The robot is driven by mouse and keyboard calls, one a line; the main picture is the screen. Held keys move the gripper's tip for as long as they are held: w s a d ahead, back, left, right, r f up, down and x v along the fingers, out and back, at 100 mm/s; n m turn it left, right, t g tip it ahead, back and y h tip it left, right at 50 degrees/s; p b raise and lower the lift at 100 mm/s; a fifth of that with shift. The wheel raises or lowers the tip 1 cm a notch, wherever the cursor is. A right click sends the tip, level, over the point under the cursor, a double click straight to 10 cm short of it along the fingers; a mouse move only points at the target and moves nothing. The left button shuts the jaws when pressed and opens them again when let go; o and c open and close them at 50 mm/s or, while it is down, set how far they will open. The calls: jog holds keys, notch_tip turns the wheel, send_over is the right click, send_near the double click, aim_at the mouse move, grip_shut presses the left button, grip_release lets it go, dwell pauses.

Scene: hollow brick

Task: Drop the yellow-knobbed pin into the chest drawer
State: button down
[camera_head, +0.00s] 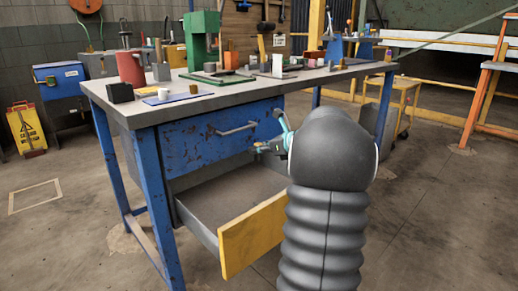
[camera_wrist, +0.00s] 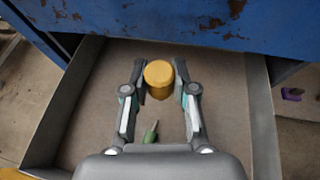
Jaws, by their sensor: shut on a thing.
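My gripper (camera_wrist: 160,80) is shut on the yellow-knobbed pin (camera_wrist: 159,73). The round yellow knob shows between the fingertips in the wrist view; the part below it is mostly hidden. The chest drawer (camera_wrist: 100,75) is pulled open under the blue upper drawer, and the wrist view looks down into it with the pin over its floor. In the head view the drawer (camera_head: 253,237) has a yellow front, and my gripper (camera_head: 268,146) is above its back part, close to the blue front.
A small green-handled object (camera_wrist: 151,132) shows against the drawer floor. The blue upper drawer (camera_head: 215,135) with a bar handle is shut. The workbench top (camera_head: 235,88) holds several tools and blocks. A purple object (camera_wrist: 291,93) lies outside the drawer at right.

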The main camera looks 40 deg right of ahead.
jog(key=c, duration=0.8)
grip_release()
jog(key=shift+c, duration=0.2)
jog(key=v, duration=1.2)
jog(key=shift+a, duration=0.1)
jog(key=s+a+n+g+p, duration=0.25)
jog(key=a+n, duration=0.45)
jog(key=a, duration=0.7)
jog(key=s+a+n+g+p, duration=0.1)
jog(key=a+n+g, duration=0.45)
jog(key=a, duration=0.85)
jog(key=s+a+f+n+h+p, duration=0.2)
jog(key=s+a+f+n, duration=0.3)
jog(key=s+a+n, duration=0.6)
jog(key=s+n+h, duration=0.1)
jog(key=s+n, duration=0.4)
jog(key=n, duration=0.4)
jog(key=shift+a+t+h+p, duration=0.25)
jog(key=shift+t+h+p, duration=0.05)
jog(key=shift+h, duration=0.1)
